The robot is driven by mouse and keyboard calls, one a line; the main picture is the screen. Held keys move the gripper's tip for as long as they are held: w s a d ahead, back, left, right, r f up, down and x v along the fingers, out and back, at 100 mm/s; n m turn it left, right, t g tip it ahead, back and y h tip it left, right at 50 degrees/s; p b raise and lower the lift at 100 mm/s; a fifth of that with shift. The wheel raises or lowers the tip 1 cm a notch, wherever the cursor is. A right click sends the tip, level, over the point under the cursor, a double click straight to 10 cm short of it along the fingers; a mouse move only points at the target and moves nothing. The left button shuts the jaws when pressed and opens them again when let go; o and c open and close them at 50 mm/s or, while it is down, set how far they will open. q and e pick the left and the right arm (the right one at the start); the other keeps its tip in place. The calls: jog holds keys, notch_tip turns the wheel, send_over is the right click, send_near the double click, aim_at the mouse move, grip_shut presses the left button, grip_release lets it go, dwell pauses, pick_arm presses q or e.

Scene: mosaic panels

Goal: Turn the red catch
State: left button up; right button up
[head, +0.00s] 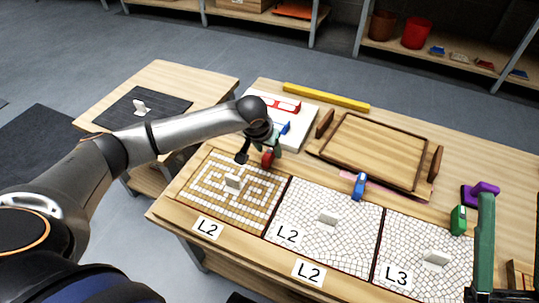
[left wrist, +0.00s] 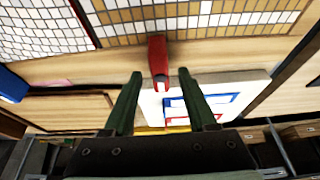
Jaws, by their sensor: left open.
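The red catch (head: 267,158) sits at the back edge of the left mosaic panel (head: 190,190), near its right corner. In the left wrist view the red catch (left wrist: 157,52) points toward my gripper, its near end between the lines of the two fingers. My left gripper (head: 264,147) is over the catch, and its green fingers (left wrist: 162,82) are apart with nothing between them. I cannot tell whether they touch the catch. A green upright part (head: 485,240) at the right edge looks like a finger of my right gripper; its opening is hidden.
A blue catch (head: 359,186) and a green catch (head: 458,220) stand behind the other panels. A white board (head: 307,138) with red and blue frames lies just behind the red catch. A wooden tray (head: 375,150), a yellow bar (head: 326,95) and a purple object (head: 484,190) are also near.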

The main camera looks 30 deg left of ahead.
pick_arm(q)
jog(key=shift+b+x, duration=0.3)
jog(key=shift+x, duration=0.9)
grip_shut()
